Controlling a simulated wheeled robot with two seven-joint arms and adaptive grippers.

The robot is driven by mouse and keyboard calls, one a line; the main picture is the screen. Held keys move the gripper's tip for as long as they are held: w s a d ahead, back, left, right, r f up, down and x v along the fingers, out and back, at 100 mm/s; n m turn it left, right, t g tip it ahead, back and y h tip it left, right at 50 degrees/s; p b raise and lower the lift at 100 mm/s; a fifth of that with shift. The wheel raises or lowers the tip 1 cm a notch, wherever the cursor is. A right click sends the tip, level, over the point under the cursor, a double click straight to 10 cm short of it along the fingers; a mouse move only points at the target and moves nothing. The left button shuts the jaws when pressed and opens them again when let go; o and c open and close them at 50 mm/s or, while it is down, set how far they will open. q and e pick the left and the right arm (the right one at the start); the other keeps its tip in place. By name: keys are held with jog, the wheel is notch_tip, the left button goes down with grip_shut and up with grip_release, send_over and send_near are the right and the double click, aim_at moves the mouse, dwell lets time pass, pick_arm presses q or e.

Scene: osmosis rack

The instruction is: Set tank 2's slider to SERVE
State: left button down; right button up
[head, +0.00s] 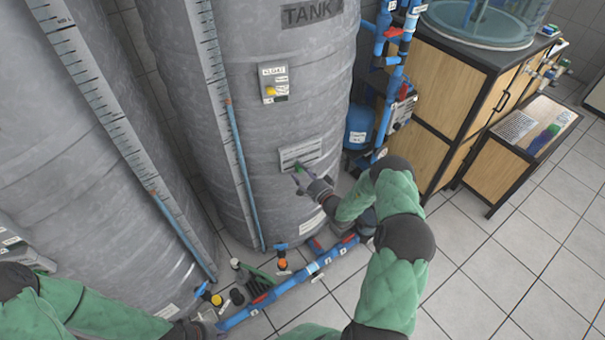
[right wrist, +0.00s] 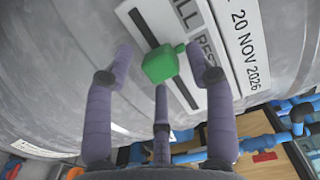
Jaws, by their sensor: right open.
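The slider's green knob (right wrist: 160,65) sits about midway along a dark slot in a white plate (right wrist: 182,92) on a grey tank. In the head view the same plate (head: 301,152) is on the front of the tank marked TANK (head: 262,95), its number cut off or unclear. My right gripper (right wrist: 160,62) is open, its fingers spread on either side of the knob, with a third finger below it; I cannot tell whether they touch. It also shows in the head view (head: 303,180). My left gripper (head: 192,330) is low at the bottom edge, its fingers not clear.
Blue pipes (head: 300,287) with valves run along the floor at the tank's foot. A wooden cabinet (head: 447,100) stands right of the tank. The tiled floor at right is clear.

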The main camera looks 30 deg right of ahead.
aim_at(315, 159)
jog(key=shift+w, duration=0.1)
grip_shut()
jog(key=d, duration=0.2)
jog(key=d+b, duration=0.1)
jog(key=d, duration=0.1)
jog(key=d+b, duration=0.1)
jog(key=d, duration=0.2)
jog(key=shift+s, duration=0.3)
jog(key=shift+d+r, duration=0.1)
jog(key=shift+d, duration=0.3)
grip_release()
jog(key=shift+d, duration=0.1)
jog(key=shift+s, duration=0.1)
jog(key=s, duration=1.2)
jog(key=shift+d, duration=0.45)
